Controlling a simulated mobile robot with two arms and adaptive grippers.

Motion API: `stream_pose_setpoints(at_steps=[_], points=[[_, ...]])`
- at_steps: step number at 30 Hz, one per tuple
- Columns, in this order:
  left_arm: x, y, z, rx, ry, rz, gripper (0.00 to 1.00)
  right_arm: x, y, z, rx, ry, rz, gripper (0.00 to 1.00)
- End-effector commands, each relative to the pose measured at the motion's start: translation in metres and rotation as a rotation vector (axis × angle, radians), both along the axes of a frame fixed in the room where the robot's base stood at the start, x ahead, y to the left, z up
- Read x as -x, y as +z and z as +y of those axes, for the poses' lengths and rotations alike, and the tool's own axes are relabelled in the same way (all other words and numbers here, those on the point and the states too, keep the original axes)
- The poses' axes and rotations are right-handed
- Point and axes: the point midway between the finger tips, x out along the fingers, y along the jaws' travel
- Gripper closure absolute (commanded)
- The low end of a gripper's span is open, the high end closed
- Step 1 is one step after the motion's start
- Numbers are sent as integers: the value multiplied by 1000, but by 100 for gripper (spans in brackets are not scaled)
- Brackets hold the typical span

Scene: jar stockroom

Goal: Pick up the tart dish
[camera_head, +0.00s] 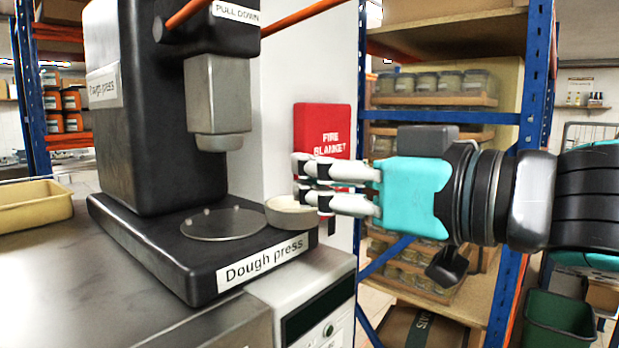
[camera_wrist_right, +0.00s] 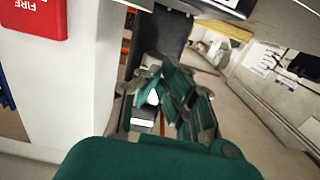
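The tart dish (camera_head: 285,213) is a small round cream dish at the right corner of the dough press's black base (camera_head: 205,262). It is beside the round metal plate (camera_head: 222,224). My right gripper (camera_head: 302,182) comes in from the right with its fingers pointing left. Its fingertips overlap the dish's right rim in the head view and hide part of it. In the wrist view the fingers (camera_wrist_right: 168,98) are close together over the press, and the dish does not show clearly. I cannot tell whether they touch or grip it. My left gripper is out of view.
The tall dough press (camera_head: 150,120) stands left of the dish, its metal head (camera_head: 217,100) above the plate. A yellow tray (camera_head: 32,207) sits on the counter at left. A red fire blanket box (camera_head: 322,125) hangs behind my fingers. Shelves with jars (camera_head: 450,82) stand behind my arm.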

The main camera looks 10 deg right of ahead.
Motion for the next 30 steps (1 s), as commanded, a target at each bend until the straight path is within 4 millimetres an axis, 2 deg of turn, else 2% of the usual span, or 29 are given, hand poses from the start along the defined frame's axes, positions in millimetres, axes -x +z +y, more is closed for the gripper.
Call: stream_pose_setpoints(at_steps=[2,20,21,30], points=[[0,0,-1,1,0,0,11,0,0,0,0,0,0,100],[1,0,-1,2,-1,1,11,0,0,0,0,0,0,22],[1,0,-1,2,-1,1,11,0,0,0,0,0,0,20],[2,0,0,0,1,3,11,1,0,-1,-1,-1,0,20]])
